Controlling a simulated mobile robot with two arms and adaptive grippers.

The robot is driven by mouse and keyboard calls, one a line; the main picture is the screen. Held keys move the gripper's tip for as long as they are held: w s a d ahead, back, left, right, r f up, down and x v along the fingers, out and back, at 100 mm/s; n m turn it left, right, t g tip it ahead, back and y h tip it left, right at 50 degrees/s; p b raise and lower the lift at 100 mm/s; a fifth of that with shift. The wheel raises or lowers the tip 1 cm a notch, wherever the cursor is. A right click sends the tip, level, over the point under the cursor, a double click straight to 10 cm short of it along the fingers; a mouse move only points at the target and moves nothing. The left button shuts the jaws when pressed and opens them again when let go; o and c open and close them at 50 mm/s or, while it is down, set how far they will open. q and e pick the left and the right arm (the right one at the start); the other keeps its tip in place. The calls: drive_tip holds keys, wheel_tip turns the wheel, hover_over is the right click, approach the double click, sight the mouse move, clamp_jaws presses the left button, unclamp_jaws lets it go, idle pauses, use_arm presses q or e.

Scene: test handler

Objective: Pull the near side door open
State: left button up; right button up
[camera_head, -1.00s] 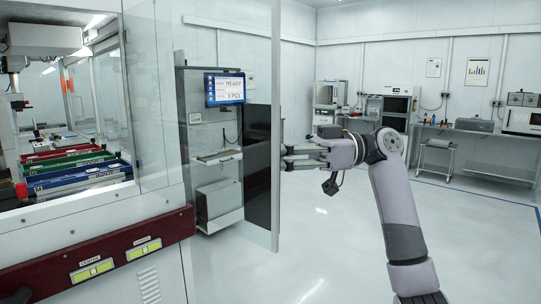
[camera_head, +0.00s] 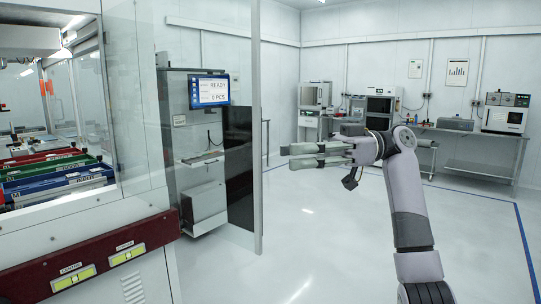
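The near side door (camera_head: 242,60) is a tall clear panel with a pale upright edge (camera_head: 257,120). It stands swung out from the machine's side, with floor visible on its right. My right gripper (camera_head: 288,157) is to the right of the door's edge, at about mid-height of the panel. Its two grey fingers point left toward the door, one above the other, with a gap between them. It looks open and empty, apart from the edge in the picture. No handle can be made out on the door. My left gripper is not in view.
A grey cabinet with a lit monitor (camera_head: 210,90) shows through the door. The machine's dark red front rail (camera_head: 95,262) is at lower left, with red, green and blue trays (camera_head: 60,182) behind glass. Benches (camera_head: 465,150) line the far wall. The middle floor is clear.

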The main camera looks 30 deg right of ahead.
drive_tip(key=d, duration=0.3)
drive_tip(key=shift+s+d, duration=0.2)
drive_tip(key=shift+s, duration=0.15)
